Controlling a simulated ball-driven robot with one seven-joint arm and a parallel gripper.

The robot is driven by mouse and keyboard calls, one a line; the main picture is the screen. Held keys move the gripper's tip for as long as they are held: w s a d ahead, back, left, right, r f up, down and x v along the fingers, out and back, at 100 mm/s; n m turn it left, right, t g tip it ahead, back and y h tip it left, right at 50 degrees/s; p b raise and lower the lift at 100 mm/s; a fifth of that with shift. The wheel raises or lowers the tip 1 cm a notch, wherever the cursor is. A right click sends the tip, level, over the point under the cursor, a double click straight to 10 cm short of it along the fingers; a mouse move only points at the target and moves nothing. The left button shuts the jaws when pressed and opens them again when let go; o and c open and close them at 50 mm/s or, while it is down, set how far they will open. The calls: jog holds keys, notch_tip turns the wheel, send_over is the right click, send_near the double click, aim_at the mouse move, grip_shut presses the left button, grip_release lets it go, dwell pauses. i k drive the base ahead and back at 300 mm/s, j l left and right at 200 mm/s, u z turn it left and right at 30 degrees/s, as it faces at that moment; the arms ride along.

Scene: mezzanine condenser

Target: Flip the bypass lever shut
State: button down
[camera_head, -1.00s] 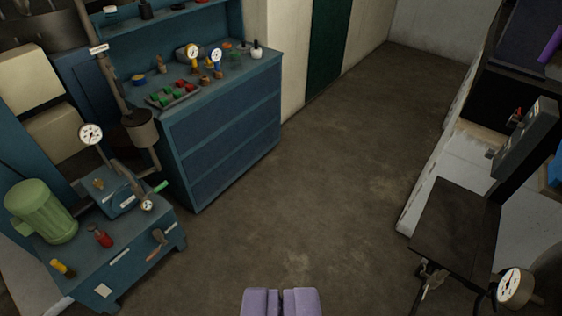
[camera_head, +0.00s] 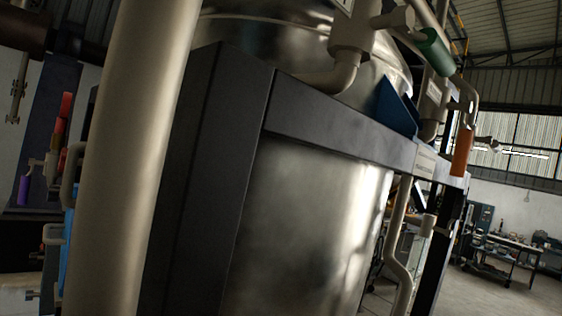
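Several coloured handles show, and I cannot tell which is the bypass lever. A green-sleeved handle (camera_head: 434,52) sticks out from a beige valve fitting (camera_head: 352,28) at the top right of the middle. An orange handle (camera_head: 462,152) hangs down from a pipe fitting farther right, next to the frame corner. At the far left a red handle (camera_head: 66,106) points up and a purple handle (camera_head: 24,190) hangs down. The label text is too small to read. My gripper is not in view.
A thick beige pipe (camera_head: 132,150) stands close in front on the left. A dark frame (camera_head: 200,180) surrounds a shiny metal tank (camera_head: 300,225). A blue plate (camera_head: 397,106) sits on the frame's top rail. Open floor and a workbench (camera_head: 510,245) lie at the far right.

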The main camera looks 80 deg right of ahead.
aim_at(462, 145)
jog(key=k+z, duration=0.25)
jog(key=z, duration=0.15)
jog(key=k+l+z, duration=0.15)
jog(key=z, duration=0.3)
jog(key=k+l+z, duration=0.2)
jog(key=k+z, duration=0.2)
jog(key=i+j+z, duration=0.25)
jog(key=z, duration=0.25)
jog(key=i+j+z, duration=0.15)
jog(key=j+z, duration=0.3)
jog(key=i+j+z, duration=0.15)
jog(key=j+z, duration=0.2)
jog(key=z, duration=0.15)
